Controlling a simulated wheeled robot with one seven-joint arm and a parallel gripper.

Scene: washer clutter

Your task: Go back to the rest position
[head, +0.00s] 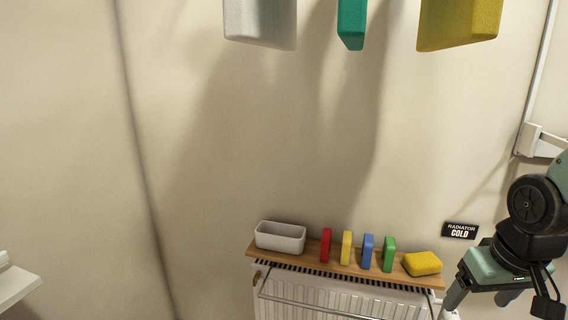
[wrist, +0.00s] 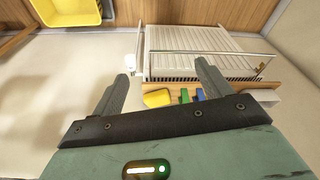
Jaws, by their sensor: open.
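My gripper (head: 482,298) is at the lower right of the head view, to the right of the shelf's right end. In the wrist view its two fingers (wrist: 160,82) stand wide apart with nothing between them that they touch. The wooden shelf (head: 392,275) sits over a white radiator (head: 340,298). On the shelf are a white tub (head: 281,236), a red block (head: 326,244), a yellow block (head: 346,247), a blue block (head: 367,251), a green block (head: 389,254) and a yellow sponge (head: 422,263). My gripper appears apart from them.
A label reading "RADIATOR COLD" (head: 460,230) is on the wall. White, teal and yellow items hang at the top. A white ledge (head: 15,284) is at lower left. In the wrist view a yellow bin (wrist: 68,12) is at upper left. The wall above the shelf is clear.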

